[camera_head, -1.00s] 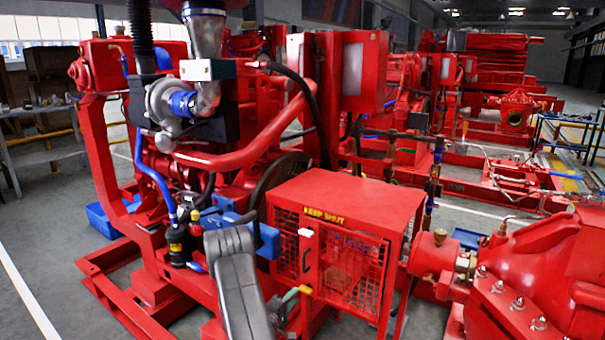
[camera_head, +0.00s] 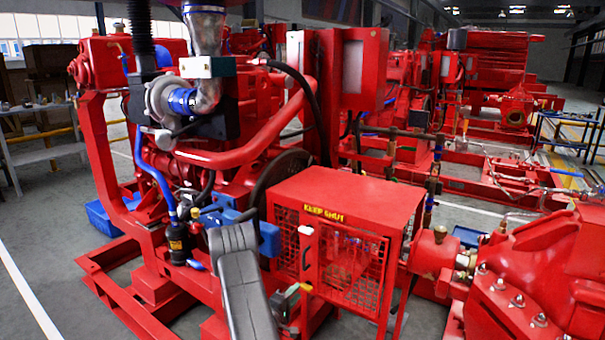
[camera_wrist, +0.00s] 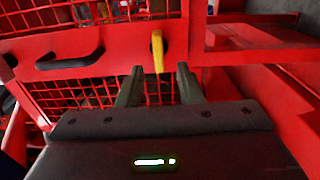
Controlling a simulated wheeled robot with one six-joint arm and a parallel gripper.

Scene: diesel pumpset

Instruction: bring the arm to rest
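My gripper (camera_wrist: 159,85) is open in the wrist view, its two dark fingers apart with nothing between the tips. A yellow handle (camera_wrist: 157,52) on the red mesh guard (camera_wrist: 110,45) shows just beyond and between the fingertips; I cannot tell how near it is. A dark grip (camera_wrist: 70,61) is on the guard at the left. In the head view, my grey arm (camera_head: 241,285) reaches down in front of the red box guard (camera_head: 350,205) labelled "KEEP SHUT". My gripper is low beside its left front, small and partly hidden there.
The red engine (camera_head: 215,130) stands behind my arm at the left, with a blue hose and a black filter (camera_head: 177,238). A red pump casing (camera_head: 545,270) is close on the right. Open grey floor (camera_head: 50,240) lies at the far left.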

